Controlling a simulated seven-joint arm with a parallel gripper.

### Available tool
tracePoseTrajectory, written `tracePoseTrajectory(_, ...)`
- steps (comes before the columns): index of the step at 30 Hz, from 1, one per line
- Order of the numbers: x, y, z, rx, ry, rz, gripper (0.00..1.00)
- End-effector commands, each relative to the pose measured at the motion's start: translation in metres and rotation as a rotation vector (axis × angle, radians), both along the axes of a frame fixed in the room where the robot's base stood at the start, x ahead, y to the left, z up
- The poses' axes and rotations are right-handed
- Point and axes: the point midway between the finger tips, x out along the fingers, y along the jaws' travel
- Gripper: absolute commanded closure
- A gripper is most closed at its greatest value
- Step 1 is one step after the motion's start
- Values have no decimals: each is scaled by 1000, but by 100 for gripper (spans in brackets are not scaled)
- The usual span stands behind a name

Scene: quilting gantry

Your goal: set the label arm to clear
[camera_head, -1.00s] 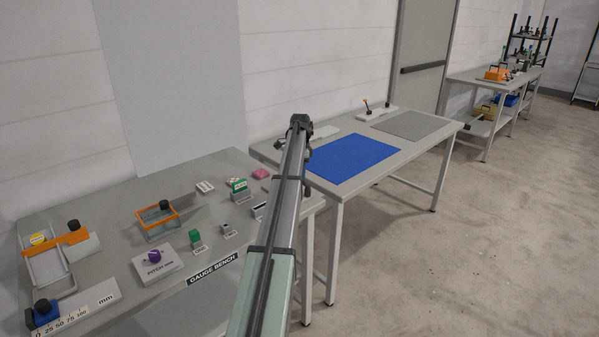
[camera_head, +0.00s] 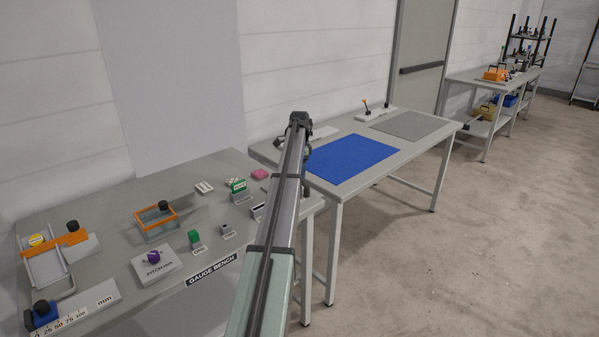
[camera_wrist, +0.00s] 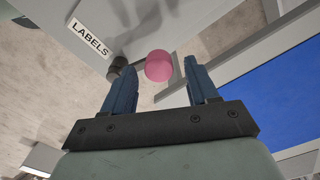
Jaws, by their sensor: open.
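In the wrist view, a round pink knob (camera_wrist: 159,66) lies between and just beyond the fingertips of my gripper (camera_wrist: 160,82). The gripper is open, with a gap on each side of the knob. A dark cylindrical piece (camera_wrist: 117,68) is close to the knob on its left. A white plate reading LABELS (camera_wrist: 90,38) is on the grey surface at the upper left. I cannot tell the label arm's setting.
The gauge bench (camera_head: 95,205) at the left holds gauges, blocks and a pink piece (camera_head: 260,174). A second table (camera_head: 405,150) carries a blue mat (camera_head: 352,163), a grey mat (camera_head: 410,125) and an orange-tipped lever (camera_head: 365,104). Bare floor lies to the right.

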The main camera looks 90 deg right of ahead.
Motion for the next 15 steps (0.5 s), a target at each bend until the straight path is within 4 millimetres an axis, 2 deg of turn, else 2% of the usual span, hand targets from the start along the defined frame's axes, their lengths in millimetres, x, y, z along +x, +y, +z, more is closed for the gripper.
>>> tracePoseTrajectory(15,0,-1,95,-1,1,0,41)
